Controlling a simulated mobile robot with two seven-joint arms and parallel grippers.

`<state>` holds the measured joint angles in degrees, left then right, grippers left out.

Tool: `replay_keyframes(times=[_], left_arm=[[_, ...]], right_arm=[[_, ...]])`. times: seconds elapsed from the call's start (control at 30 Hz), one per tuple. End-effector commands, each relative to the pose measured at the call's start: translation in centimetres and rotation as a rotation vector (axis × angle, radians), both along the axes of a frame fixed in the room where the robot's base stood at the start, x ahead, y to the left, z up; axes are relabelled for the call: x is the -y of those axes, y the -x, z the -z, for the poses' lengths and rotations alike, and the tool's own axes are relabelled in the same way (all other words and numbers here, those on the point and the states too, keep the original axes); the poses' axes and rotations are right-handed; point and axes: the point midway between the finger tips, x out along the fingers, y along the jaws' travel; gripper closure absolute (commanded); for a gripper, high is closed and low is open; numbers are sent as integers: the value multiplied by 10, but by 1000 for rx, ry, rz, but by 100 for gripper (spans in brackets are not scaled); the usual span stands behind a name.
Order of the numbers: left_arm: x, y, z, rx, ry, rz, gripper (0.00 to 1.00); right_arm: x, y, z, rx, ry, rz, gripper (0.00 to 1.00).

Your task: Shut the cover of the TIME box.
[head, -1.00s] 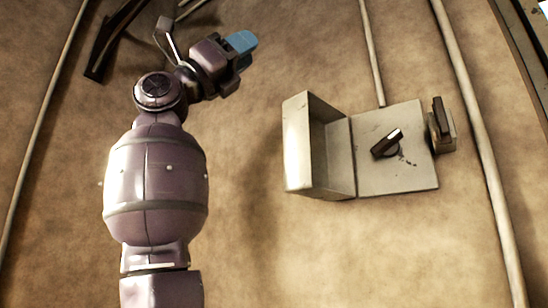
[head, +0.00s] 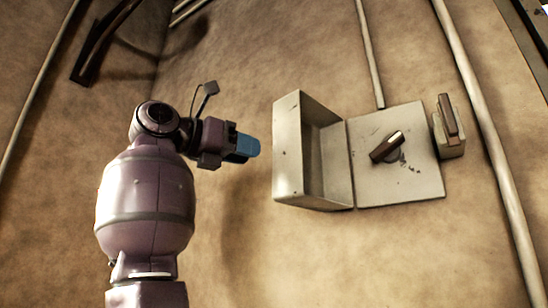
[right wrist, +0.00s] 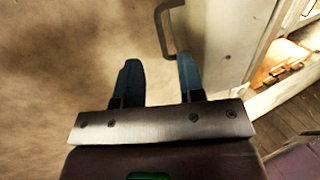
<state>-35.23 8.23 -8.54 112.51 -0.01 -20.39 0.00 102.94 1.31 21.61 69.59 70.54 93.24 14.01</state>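The grey metal box (head: 420,180) is on the tan wall, with a dark rotary knob (head: 388,147) on its face. Its cover (head: 288,150) stands open, swung out to the left of the face. No TIME lettering is readable. My right gripper (head: 246,149) is left of the cover, its blue fingers pointing at the cover's outer side with a gap between. In the right wrist view its two fingers (right wrist: 158,68) are apart and empty. A grey bar handle (right wrist: 163,38) on the pale panel shows just ahead of them. My left gripper is out of view.
A smaller box with a dark lever (head: 449,125) is right of the box face. A pipe (head: 369,55) runs up from the box and another (head: 490,140) runs along the right. Bare wall lies below the box.

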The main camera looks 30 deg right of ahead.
Motion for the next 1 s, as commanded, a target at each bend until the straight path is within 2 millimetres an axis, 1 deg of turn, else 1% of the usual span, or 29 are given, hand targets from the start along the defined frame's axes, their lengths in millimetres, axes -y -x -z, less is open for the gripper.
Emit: replay_keyframes(times=[0.03,0.2,0.4,0.6,0.87,1.0], left_arm=[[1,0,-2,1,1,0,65],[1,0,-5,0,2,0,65],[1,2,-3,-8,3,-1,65],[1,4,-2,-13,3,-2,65],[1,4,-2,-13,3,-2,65],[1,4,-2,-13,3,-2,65]], right_arm=[[11,0,-1,1,-2,3,64],[39,1,-1,1,0,3,64],[62,1,-1,1,1,2,64],[71,1,-1,1,1,0,64],[71,1,0,1,1,0,64],[71,1,0,1,2,0,86]])
